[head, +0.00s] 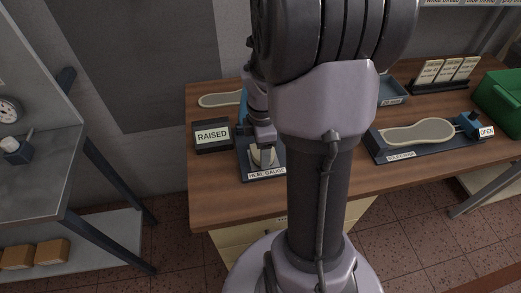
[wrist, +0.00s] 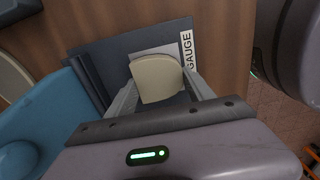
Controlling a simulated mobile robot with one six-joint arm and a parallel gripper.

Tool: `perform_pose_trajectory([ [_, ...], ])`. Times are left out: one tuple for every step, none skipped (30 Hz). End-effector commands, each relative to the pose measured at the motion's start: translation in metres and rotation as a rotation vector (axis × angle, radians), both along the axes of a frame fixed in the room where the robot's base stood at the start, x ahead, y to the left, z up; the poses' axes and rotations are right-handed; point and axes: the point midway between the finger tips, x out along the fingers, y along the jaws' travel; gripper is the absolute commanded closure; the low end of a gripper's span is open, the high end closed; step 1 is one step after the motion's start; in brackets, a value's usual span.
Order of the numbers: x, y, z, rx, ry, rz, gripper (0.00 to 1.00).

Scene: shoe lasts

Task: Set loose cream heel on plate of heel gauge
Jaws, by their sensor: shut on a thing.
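The cream heel (wrist: 158,79) is between the two fingers of my gripper (wrist: 160,92) in the wrist view, and the gripper is shut on it. The heel is over the plate of the heel gauge (wrist: 112,58); whether it touches the plate I cannot tell. In the head view the heel gauge (head: 268,173) is on the wooden table, with a "HEEL GAUGE" label at its front. The heel (head: 262,156) shows there as a small cream patch below my gripper (head: 264,143). My arm hides the gauge's right side.
A black box with a "RAISED" sign (head: 212,135) stands left of the gauge. A sole-shaped piece (head: 220,99) lies behind it. At the right are a blue fixture with an "OPEN" tag (head: 472,127) and a green bin (head: 500,98). The table's front left is clear.

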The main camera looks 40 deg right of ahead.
Motion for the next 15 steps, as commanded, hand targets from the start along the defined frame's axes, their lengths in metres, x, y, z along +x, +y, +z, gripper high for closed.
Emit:
perform_pose_trajectory([
  [-0.0001,0.0001,0.0008,0.000,0.000,0.000,0.81],
  [-0.0002,0.0001,0.0002,0.000,0.000,0.000,0.81],
  [-0.0002,0.0000,-0.0012,0.000,0.000,0.000,0.81],
  [-0.0003,0.0002,-0.0024,0.001,0.001,0.000,0.81],
  [-0.0003,0.0002,-0.0034,0.001,0.001,0.000,0.81],
  [-0.0003,0.0001,-0.0029,0.001,0.001,0.000,0.33],
  [-0.0003,0.0002,-0.0027,0.001,0.001,0.000,0.27],
  [-0.0004,0.0001,-0.0026,0.001,0.001,0.000,0.21],
  [-0.0004,0.0001,-0.0025,0.001,0.001,0.000,0.17],
  [-0.0004,0.0001,-0.0025,0.001,0.001,0.000,0.17],
  [-0.0004,0.0001,-0.0025,0.001,0.001,0.000,0.17],
  [-0.0005,0.0002,-0.0025,0.001,0.001,0.000,0.17],
  [-0.0005,0.0002,-0.0025,0.001,0.001,0.000,0.17],
  [-0.0005,0.0002,-0.0025,0.001,0.001,0.000,0.17],
  [-0.0005,0.0002,-0.0025,0.001,0.001,0.000,0.17],
])
